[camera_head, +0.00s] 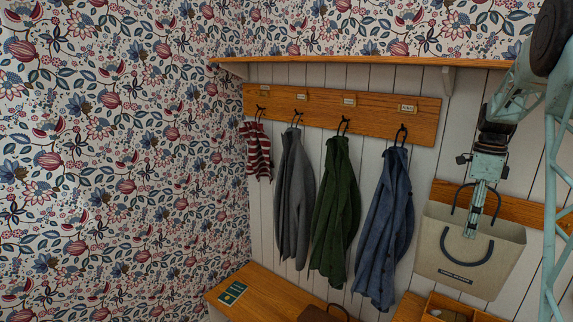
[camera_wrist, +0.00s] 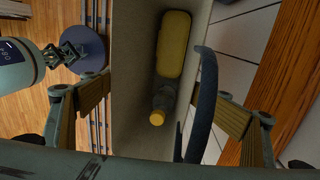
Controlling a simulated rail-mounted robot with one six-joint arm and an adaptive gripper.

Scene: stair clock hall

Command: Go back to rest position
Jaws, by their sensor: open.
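My gripper (camera_head: 473,222) is at the right in the head view, pointing down over a cream tote bag (camera_head: 450,262) with dark blue handles. In the wrist view the fingers (camera_wrist: 165,112) are spread wide, one on each side of the open bag (camera_wrist: 133,120). A dark handle (camera_wrist: 207,100) arches between them, nearer the right finger, and I see no finger closed on it. A yellow bottle (camera_wrist: 172,45) lies inside the bag. The bag hangs in front of a lower wooden rail (camera_head: 445,190); what holds it up is hidden behind my gripper.
Left of the bag, a striped scarf (camera_head: 258,150), a grey coat (camera_head: 293,190), a green coat (camera_head: 335,205) and a blue coat (camera_head: 384,235) hang from a hook board (camera_head: 330,112). A shelf (camera_head: 350,60) runs above. A bench (camera_head: 255,290) with a green book (camera_head: 232,293) stands below.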

